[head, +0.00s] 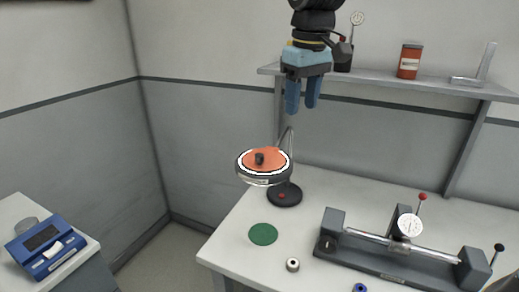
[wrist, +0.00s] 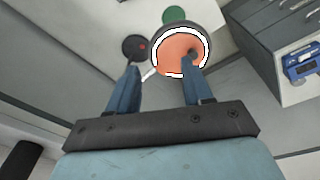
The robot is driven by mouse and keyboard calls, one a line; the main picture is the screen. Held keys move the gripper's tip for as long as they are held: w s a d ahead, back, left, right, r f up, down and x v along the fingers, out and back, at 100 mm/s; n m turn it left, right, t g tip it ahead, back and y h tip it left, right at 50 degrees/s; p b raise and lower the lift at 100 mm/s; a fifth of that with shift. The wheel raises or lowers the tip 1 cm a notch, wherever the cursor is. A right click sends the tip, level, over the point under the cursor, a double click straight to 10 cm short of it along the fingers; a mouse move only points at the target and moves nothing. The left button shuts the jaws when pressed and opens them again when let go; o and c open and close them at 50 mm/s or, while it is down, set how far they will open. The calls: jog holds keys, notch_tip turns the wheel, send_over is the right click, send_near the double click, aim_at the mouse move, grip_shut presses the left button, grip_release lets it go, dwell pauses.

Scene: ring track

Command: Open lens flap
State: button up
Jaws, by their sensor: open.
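The lens flap (head: 268,159) is an orange-red disc with a dark knob (head: 259,158). It lies over a round lens head with a white ring and dark rim (head: 241,170), on a stand with a dark round base (head: 284,195). The flap appears closed over the lens. My gripper (head: 302,110) has blue fingers, open and empty, above and a little right of the flap in the head view. In the wrist view the orange flap (wrist: 172,58) shows beyond the fingertips, and the right fingertip overlaps it.
A gauge bench (head: 385,262) with a dial stands at the table's right. A green disc (head: 263,234) and a small ring (head: 292,265) lie in front of the stand. A wall shelf (head: 450,87) with a red tin (head: 409,61) is behind. A blue device (head: 45,245) sits on the left cabinet.

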aim_at(259, 154)
jog(key=w+a+n+g, duration=0.1)
jog(key=w+a+n, duration=0.15)
jog(key=a, duration=0.65)
jog(key=shift+h, duration=0.3)
jog(key=f, duration=1.3)
jog(key=shift+s+a+f, duration=0.15)
jog(key=shift+s+f, duration=0.1)
jog(key=shift+c, duration=0.3)
grip_shut()
